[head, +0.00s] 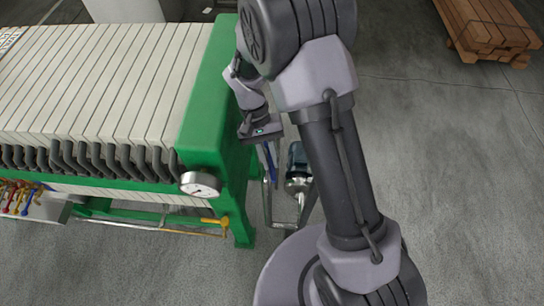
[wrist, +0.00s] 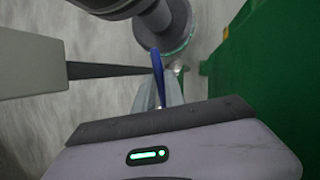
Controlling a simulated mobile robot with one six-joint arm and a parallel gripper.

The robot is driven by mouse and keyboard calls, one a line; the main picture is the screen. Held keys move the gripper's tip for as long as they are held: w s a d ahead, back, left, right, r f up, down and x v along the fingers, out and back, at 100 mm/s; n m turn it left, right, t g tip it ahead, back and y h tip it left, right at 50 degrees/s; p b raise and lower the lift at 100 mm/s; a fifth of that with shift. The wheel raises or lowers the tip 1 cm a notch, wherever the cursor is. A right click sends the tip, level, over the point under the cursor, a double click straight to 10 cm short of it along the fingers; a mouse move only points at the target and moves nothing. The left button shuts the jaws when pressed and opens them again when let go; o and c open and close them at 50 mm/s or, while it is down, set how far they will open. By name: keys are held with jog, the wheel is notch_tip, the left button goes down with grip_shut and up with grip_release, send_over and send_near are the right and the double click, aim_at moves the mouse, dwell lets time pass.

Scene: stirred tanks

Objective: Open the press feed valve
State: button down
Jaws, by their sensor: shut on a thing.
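A blue lever handle (head: 272,155) stands beside the green end of the filter press, near the pump. It also shows in the wrist view (wrist: 158,76) as a narrow blue bar seen nearly end-on. My gripper (head: 268,146) is shut on this lever, and its pale fingers (wrist: 166,95) meet around it in the wrist view. The gripper points down at the lever. The valve body under the lever is mostly hidden, so I cannot tell its flow position.
The filter press (head: 202,95) with its green end frame and pale plates fills the left. A round gauge (head: 200,184) and a yellow-handled valve (head: 216,222) are on its near side. A pump (head: 297,165) stands close right of the lever. Timber (head: 488,28) lies far right; floor between is clear.

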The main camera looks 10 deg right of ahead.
dwell(0.4)
jog(key=c, duration=1.4)
grip_release()
jog(key=shift+r, duration=0.3)
notch_tip(320, 180, up, 4)
jog(key=p, duration=0.2)
jog(key=shift+p, duration=0.35)
jog(key=s+d+p, duration=0.1)
jog(key=s+d, duration=0.2)
jog(key=s, duration=1.2)
jog(key=shift+s+r, duration=0.2)
jog(key=shift+s, duration=0.15)
